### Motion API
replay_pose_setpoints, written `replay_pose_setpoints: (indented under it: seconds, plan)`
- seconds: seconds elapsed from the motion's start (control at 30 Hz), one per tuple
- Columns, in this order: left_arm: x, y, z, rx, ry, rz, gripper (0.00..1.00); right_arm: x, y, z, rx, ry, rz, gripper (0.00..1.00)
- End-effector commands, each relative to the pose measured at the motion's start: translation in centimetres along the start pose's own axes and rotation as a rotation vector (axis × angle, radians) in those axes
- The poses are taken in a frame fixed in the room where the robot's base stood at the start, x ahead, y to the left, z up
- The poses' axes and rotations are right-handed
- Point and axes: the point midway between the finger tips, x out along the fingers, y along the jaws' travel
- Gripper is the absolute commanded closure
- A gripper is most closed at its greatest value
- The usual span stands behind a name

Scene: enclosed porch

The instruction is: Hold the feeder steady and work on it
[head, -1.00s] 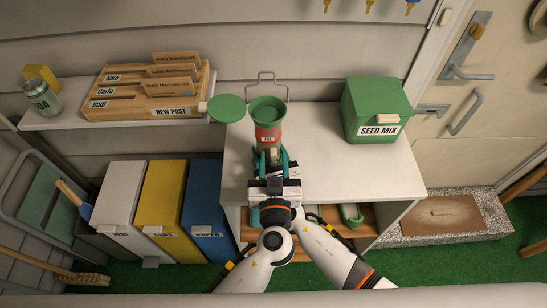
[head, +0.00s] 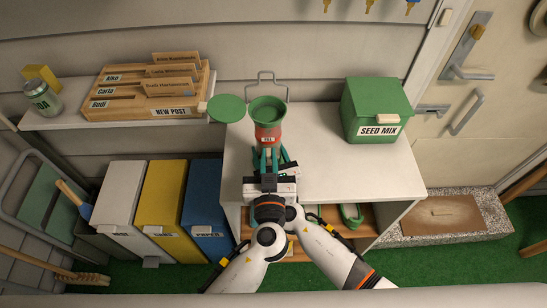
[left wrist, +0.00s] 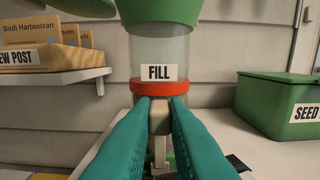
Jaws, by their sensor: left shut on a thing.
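The feeder (head: 268,128) stands at the left back of the white table. It has a green funnel top, a clear tube, a red ring and a FILL label. Its round green lid (head: 227,108) is swung open to the left. My left gripper (head: 268,152) is in front of the feeder.
A green SEED MIX box (head: 376,108), lid closed, stands on the right of the white table (head: 335,165). A wall shelf (head: 60,121) with a letter rack (head: 150,92) is at the left. White, yellow and blue bins stand below. The tabletop between feeder and box is clear.

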Motion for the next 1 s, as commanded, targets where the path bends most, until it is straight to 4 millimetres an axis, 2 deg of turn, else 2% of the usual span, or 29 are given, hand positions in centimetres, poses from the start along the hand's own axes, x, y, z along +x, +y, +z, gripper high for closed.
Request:
replay_pose_setpoints:
  seconds: [0.03,0.13,0.37,0.4,0.53,0.83,1.0]
  plan:
    - [0.0,1.0,-0.1,0.003,0.001,0.002,1.00,0.0,0.1,0.1,0.000,-0.001,0.001,0.70]
    - [0.0,2.1,-0.1,0.003,0.001,0.003,1.00,0.0,0.1,0.1,0.000,-0.001,0.002,0.70]
    - [0.0,2.3,-0.1,0.003,0.000,0.005,1.00,0.0,0.2,0.1,0.000,-0.001,0.004,0.70]
    - [0.0,2.3,-0.1,0.003,0.000,0.006,0.84,0.0,0.2,0.1,0.000,-0.001,0.005,0.70]
    - [0.0,2.3,-0.1,0.003,0.000,0.005,0.64,0.0,0.2,0.1,0.000,-0.001,0.005,0.70]
    - [-0.1,2.1,-0.1,0.002,0.001,0.002,0.64,0.0,0.1,0.1,0.000,-0.001,0.002,0.70]
    - [-2.0,2.1,-0.2,0.004,0.003,0.000,0.64,0.0,0.1,0.1,0.000,-0.002,0.001,0.70]
